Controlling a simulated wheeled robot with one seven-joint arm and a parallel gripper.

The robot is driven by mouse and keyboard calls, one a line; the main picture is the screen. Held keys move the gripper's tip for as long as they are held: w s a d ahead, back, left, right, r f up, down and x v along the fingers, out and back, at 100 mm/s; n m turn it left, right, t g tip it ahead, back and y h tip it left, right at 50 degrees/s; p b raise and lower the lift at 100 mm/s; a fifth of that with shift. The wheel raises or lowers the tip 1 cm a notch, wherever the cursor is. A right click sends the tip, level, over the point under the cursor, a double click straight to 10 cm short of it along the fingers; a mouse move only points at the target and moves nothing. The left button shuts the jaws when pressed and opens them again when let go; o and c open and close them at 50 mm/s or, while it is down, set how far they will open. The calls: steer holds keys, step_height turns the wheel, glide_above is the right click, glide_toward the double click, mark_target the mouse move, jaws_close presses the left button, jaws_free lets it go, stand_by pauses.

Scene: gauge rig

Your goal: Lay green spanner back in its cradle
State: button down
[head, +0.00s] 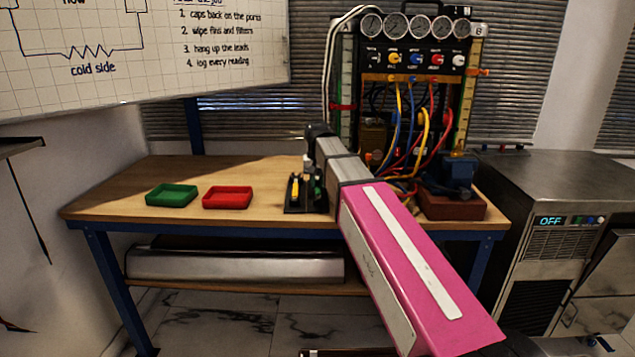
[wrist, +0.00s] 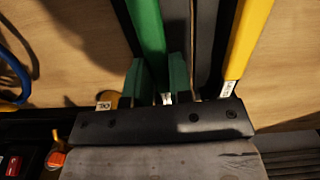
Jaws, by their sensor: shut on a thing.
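The green spanner (wrist: 146,28) is between the fingers of my gripper (wrist: 157,84), which is shut on it in the wrist view. The green finger pads sit on both sides of its handle. In the head view my gripper (head: 309,168) is low over the black cradle (head: 303,209) on the bench. Beside it a yellow tool (head: 295,187) stands in the cradle, and it also shows at the right in the wrist view (wrist: 248,42). The spanner's far end is out of the wrist picture, so I cannot tell whether it touches the cradle.
A green tray (head: 171,195) and a red tray (head: 227,197) lie left of the cradle on the wooden bench (head: 115,208). The gauge panel with hoses (head: 410,60) stands behind. A blue vice (head: 452,173) stands right. Bench space at far left is clear.

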steer(key=shift+f, duration=0.35)
stand_by(0.3)
steer(key=c, duration=0.9)
jaws_free()
steer(key=shift+c, duration=0.2)
steer(key=shift+r, duration=0.1)
step_height(320, 180, up, 11)
steer(key=shift+f, duration=0.2)
